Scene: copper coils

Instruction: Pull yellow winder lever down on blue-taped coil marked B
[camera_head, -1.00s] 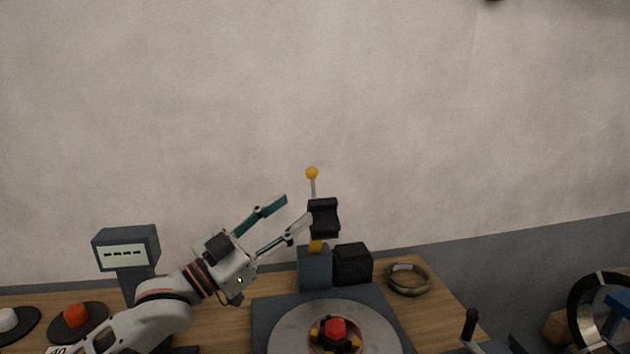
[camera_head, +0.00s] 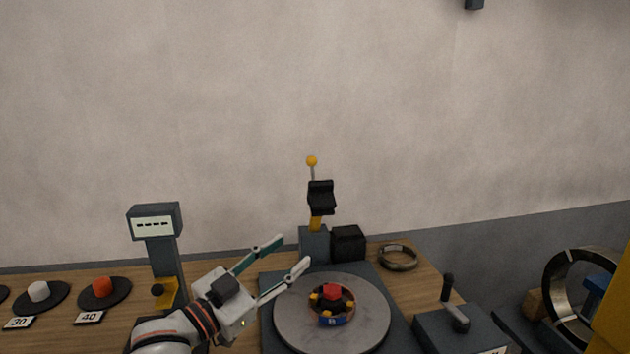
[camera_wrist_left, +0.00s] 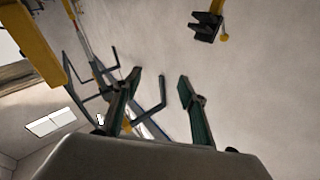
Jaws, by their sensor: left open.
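The winder lever is a thin upright rod with a yellow ball knob (camera_head: 312,161), above a black head (camera_head: 321,197) on a yellow and grey post. The knob also shows at the top of the left wrist view (camera_wrist_left: 224,37).
A display stand (camera_head: 155,222) is at left, with red (camera_head: 102,287) and white (camera_head: 39,290) pieces on dark discs. A black block (camera_head: 348,243) and loose ring (camera_head: 398,257) are right of the post. A dark box with a handle (camera_head: 456,319) is at front right.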

